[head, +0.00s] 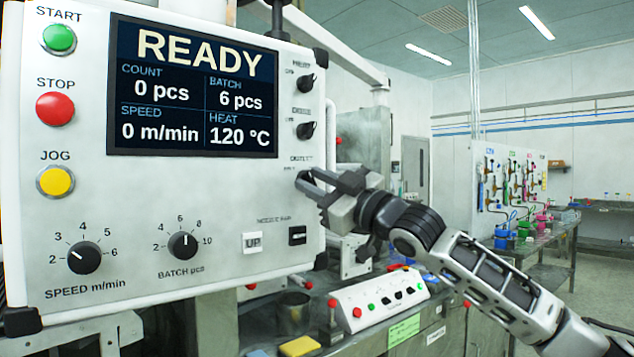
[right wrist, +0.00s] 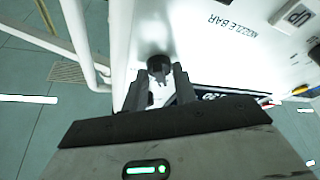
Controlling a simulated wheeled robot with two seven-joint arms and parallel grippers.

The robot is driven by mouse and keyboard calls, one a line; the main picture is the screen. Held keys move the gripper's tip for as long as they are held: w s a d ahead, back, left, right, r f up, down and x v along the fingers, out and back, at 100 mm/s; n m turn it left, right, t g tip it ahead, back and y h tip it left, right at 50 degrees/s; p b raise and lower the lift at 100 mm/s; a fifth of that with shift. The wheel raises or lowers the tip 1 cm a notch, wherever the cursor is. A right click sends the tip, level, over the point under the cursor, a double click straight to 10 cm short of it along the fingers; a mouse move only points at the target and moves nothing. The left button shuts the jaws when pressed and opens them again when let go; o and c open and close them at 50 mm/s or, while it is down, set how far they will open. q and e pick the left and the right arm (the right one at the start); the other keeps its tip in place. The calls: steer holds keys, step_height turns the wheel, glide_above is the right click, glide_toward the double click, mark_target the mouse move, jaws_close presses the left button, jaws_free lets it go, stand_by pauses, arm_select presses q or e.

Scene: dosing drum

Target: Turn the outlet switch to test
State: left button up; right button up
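The outlet switch is a small black knob (right wrist: 158,64) under the OUTLET label on the right side of the white control panel (head: 210,200). In the head view it is mostly hidden behind my right gripper (head: 313,184). In the right wrist view my right gripper (right wrist: 157,85) has its two fingers apart, with the knob between and just ahead of the tips. I cannot tell whether the fingers touch the knob. The switch's pointer position and its position labels are not readable. My left gripper is not in view.
Two similar black knobs, the upper one (head: 308,83) and the lower one (head: 306,130), sit above the outlet switch. A black rocker switch (head: 297,235) and a white UP switch (head: 252,242) are below. The display (head: 192,87) reads READY. Free room lies right of the panel.

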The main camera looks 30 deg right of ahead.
steer(key=shift+c, duration=1.2)
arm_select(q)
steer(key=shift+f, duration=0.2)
arm_select(e)
steer(key=m+h+b, duration=0.1)
steer(key=m+h, duration=0.1)
steer(key=m, duration=0.3)
steer(key=m+h+b, duration=0.2)
steer(key=m+h, duration=0.1)
steer(key=m, duration=0.2)
steer(key=m+t+h+b, duration=0.1)
steer(key=m+h, duration=0.1)
steer(key=m, duration=0.3)
steer(key=shift+a+h, duration=0.3)
steer(key=shift+m+h, duration=0.5)
steer(key=shift+m, duration=0.5)
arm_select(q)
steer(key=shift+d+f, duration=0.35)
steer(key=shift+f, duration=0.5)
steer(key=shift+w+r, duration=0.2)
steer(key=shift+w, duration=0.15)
arm_select(e)
steer(key=shift+m, duration=0.4)
